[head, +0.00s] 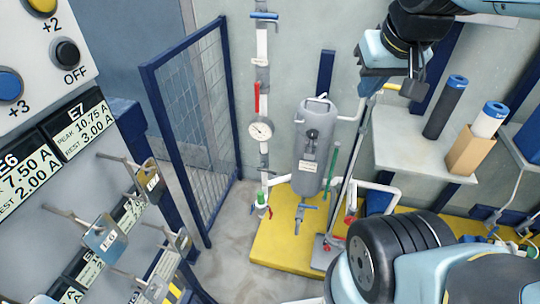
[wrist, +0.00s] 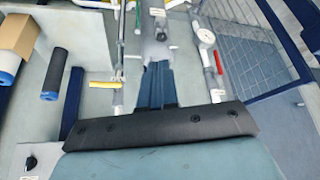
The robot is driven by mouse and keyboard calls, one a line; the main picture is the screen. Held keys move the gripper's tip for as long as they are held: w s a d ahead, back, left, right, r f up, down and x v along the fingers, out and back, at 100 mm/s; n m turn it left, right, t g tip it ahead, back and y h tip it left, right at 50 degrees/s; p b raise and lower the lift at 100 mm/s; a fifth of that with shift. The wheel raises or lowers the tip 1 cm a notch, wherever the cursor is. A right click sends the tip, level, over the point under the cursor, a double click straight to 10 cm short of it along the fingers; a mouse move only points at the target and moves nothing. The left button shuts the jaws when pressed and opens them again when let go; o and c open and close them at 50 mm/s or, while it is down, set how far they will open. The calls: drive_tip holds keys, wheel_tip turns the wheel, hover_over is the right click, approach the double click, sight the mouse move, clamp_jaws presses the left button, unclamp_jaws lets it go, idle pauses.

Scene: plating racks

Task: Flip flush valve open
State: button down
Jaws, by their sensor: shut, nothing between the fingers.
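Several valve handles show, and I cannot read which one is the flush valve. On the pipe left of the grey tank (head: 316,150) are a blue handle (head: 264,15) at the top, an upright red handle (head: 257,97) above a round gauge (head: 261,129), and a red handle (head: 270,211) low down. A blue handle (head: 305,207) sits under the tank. A yellow handle (head: 391,87) is close to my gripper (head: 369,90). The wrist view shows my gripper (wrist: 157,84) shut and empty, with the yellow handle (wrist: 104,84), the red handle (wrist: 218,62) and the gauge (wrist: 206,38) beyond it.
A shelf (head: 405,140) at right carries a black roll (head: 445,108) and a cardboard box (head: 473,152). A blue mesh gate (head: 200,115) stands left. A panel with padlocks (head: 102,236) fills the near left. A yellow plinth (head: 275,245) lies under the tank.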

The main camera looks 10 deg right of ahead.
drive_tip(key=w+a+f+y, duration=0.2)
drive_tip(key=w+a+f, duration=0.3)
drive_tip(key=w, duration=0.5)
drive_tip(key=m+g+h, duration=0.2)
drive_tip(key=m+h, duration=0.1)
drive_tip(key=m, duration=0.2)
hover_over(267, 171)
drive_tip(key=s+d, duration=0.1)
drive_tip(key=s, duration=0.3)
wheel_tip(267, 171, down, 32)
drive_tip(key=shift+d+f, duration=0.15)
drive_tip(key=shift+f, duration=0.4)
drive_tip(key=shift+f, duration=0.15)
drive_tip(key=shift+x, duration=4.85)
drive_tip(key=shift+w, duration=0.2)
